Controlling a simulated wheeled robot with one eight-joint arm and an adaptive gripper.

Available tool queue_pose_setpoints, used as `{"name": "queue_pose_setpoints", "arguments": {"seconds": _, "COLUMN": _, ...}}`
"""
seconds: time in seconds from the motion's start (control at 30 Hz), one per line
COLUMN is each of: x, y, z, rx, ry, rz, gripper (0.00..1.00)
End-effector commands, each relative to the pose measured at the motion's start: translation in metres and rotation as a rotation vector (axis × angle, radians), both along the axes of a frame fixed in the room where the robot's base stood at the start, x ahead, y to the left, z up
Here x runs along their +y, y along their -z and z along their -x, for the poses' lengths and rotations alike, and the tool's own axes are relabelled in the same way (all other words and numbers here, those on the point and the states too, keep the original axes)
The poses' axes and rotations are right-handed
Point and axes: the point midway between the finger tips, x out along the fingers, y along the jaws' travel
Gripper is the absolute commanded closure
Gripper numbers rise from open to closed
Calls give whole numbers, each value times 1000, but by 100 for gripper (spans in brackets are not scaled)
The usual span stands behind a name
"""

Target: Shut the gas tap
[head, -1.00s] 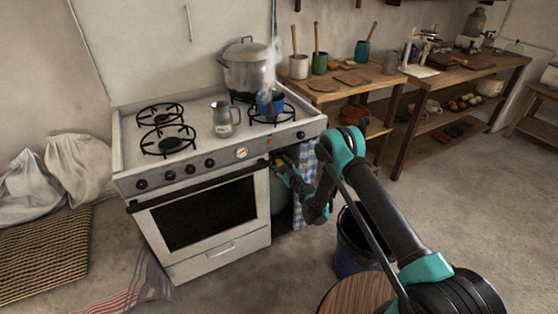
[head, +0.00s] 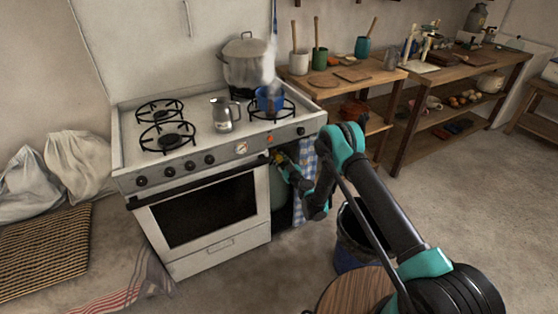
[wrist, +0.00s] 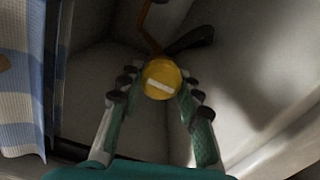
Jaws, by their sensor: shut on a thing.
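The gas tap (wrist: 160,80) is a round yellow knob with a pale bar across its face, which lies nearly level but slightly tilted in the wrist view. My gripper (wrist: 160,92) is shut on the knob, with one dark-padded finger at each side. In the head view my gripper (head: 284,164) reaches into the open bay at the right of the stove (head: 210,215), where a bit of yellow shows. A greenish gas bottle (head: 280,190) stands in that bay, mostly hidden. An orange-brown pipe (wrist: 146,22) and a dark lever-like part show behind the knob.
A blue checked cloth (wrist: 22,75) hangs at the left of the wrist view, close to my gripper. A steaming pot (head: 248,65), a blue pot and a grey jug (head: 224,115) stand on the stove. A dark bin (head: 352,245) stands near my arm.

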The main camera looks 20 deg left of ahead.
Motion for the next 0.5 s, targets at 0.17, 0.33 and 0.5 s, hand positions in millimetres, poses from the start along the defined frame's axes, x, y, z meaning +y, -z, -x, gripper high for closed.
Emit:
{"name": "queue_pose_setpoints", "arguments": {"seconds": 0.17, "x": -1, "y": 0, "z": 0, "rx": 65, "ry": 0, "rz": -55, "gripper": 95}}
{"name": "queue_pose_setpoints", "arguments": {"seconds": 0.33, "x": -1, "y": 0, "z": 0, "rx": 155, "ry": 1, "rz": -132, "gripper": 95}}
{"name": "queue_pose_setpoints", "arguments": {"seconds": 0.5, "x": -1, "y": 0, "z": -1, "rx": 243, "ry": 1, "rz": -207, "gripper": 95}}
